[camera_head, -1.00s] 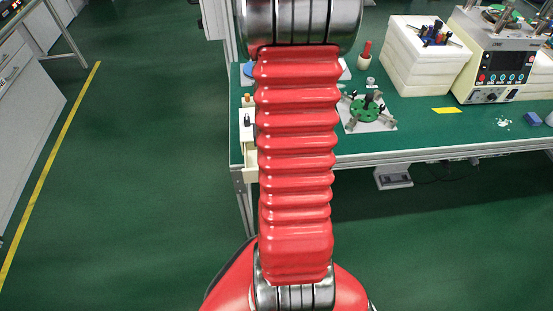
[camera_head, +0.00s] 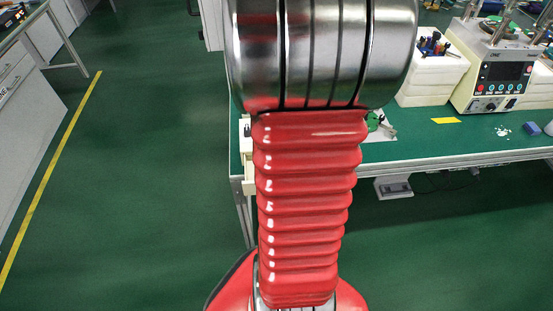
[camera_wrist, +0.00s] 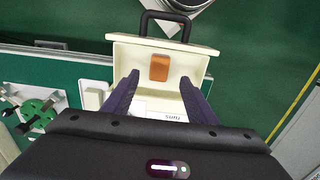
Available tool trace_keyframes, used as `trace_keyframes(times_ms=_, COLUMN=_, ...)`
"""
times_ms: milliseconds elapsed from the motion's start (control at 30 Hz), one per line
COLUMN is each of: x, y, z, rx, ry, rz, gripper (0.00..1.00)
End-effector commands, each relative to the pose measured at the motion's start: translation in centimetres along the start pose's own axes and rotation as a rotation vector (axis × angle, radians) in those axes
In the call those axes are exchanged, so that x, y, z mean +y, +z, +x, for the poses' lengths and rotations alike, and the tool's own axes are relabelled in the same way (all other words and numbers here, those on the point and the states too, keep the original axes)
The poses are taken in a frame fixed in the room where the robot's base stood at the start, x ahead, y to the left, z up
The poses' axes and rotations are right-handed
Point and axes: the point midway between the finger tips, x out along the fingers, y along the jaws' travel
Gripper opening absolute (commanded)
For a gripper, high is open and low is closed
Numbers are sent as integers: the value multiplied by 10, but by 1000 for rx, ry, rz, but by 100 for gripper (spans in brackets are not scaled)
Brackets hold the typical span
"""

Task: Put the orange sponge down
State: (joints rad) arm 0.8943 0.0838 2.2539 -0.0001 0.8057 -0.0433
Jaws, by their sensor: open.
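The orange sponge (camera_wrist: 159,67) lies inside a cream open drawer (camera_wrist: 196,66) in the wrist view, close to the drawer's front wall with the black handle. My gripper (camera_wrist: 168,84) is open above the drawer, its two dark fingers spread apart. The sponge shows between and just beyond the fingertips, with nothing held. In the head view my own arm hides the sponge and gripper. A small cream part of the drawer (camera_head: 250,187) shows beside the arm.
The green bench (camera_head: 470,143) bears a white block holder (camera_head: 433,75), a control unit (camera_head: 495,80), a yellow label (camera_head: 445,120) and a blue block (camera_head: 531,128). A green fixture (camera_wrist: 36,110) is left of the drawer in the wrist view. Floor left of the bench is clear.

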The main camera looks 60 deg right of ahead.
Motion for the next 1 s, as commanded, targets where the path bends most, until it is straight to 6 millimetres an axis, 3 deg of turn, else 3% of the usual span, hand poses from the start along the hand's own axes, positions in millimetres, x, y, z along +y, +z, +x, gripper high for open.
trace_keyframes(times_ms=233, x=0, y=0, z=-20, rx=2, ry=0, rz=0, gripper=52)
trace_keyframes(times_ms=1000, x=0, y=0, z=-21, rx=2, ry=0, rz=-1, gripper=52)
